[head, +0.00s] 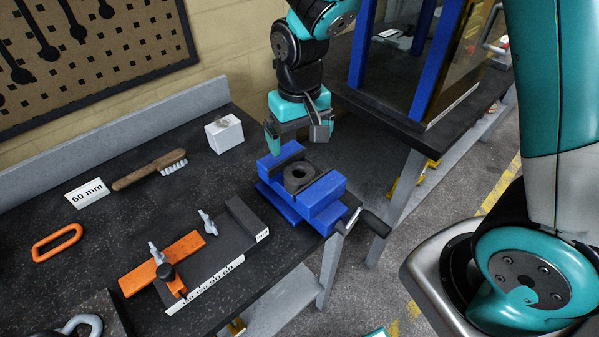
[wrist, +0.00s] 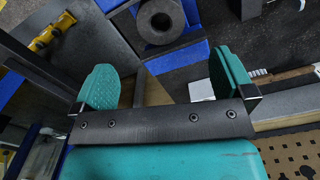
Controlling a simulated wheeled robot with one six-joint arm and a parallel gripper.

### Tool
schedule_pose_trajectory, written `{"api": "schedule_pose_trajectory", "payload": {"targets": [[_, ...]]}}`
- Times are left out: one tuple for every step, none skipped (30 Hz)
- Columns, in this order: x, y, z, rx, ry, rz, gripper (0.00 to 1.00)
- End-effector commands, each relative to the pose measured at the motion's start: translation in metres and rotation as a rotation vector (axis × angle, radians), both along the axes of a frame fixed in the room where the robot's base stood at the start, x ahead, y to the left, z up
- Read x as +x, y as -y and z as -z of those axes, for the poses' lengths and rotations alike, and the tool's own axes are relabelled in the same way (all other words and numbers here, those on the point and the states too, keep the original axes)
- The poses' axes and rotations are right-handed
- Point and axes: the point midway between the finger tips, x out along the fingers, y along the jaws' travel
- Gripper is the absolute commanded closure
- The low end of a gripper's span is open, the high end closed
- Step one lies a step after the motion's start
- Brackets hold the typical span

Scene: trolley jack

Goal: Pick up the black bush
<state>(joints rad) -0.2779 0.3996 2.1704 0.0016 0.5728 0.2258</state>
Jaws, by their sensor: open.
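The black bush (head: 299,174) is a thick ring with a round hole. It sits in the blue vise (head: 325,190) at the front edge of the bench. My gripper (head: 299,137) is above and behind the vise, open and empty. In the wrist view the bush (wrist: 160,20) shows at the top middle, beyond the two teal finger pads of my gripper (wrist: 167,82) and apart from them. I cannot tell whether the vise jaws touch the bush.
The vise handle (head: 348,222) sticks out past the bench edge. A fixture with an orange bar (head: 180,254), a brush (head: 150,170), a 60 mm card (head: 88,194), a white block (head: 224,134) and an orange link (head: 57,243) lie left. A blue-framed press (head: 428,65) stands behind right.

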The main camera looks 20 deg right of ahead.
Motion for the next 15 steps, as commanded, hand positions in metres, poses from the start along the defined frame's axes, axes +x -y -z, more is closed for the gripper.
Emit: {"api": "schedule_pose_trajectory", "payload": {"targets": [[-0.001,0.000,0.011,-0.001,-0.008,0.000,0.00],[-0.002,0.001,0.018,-0.001,-0.007,0.000,0.00],[-0.001,0.001,0.027,-0.001,-0.007,0.000,0.00],[-0.002,0.001,0.032,-0.001,-0.006,0.000,0.00],[-0.002,0.001,0.038,-0.001,-0.007,0.000,0.00],[-0.001,0.001,0.044,0.000,-0.004,-0.001,0.00],[-0.001,0.001,0.048,0.000,-0.005,-0.001,0.00],[-0.001,0.000,0.052,0.000,-0.003,-0.001,0.00],[-0.001,0.000,0.056,0.000,-0.003,-0.001,0.00],[-0.001,0.000,0.058,0.001,-0.002,-0.001,0.00],[-0.001,0.000,0.059,0.001,0.000,-0.001,0.00],[-0.001,0.000,0.061,0.001,0.000,-0.001,0.00],[-0.001,0.000,0.062,0.001,-0.001,-0.001,0.00],[-0.001,0.000,0.064,0.001,-0.002,-0.001,0.00],[-0.002,0.000,0.068,0.001,-0.002,-0.001,0.00]]}}
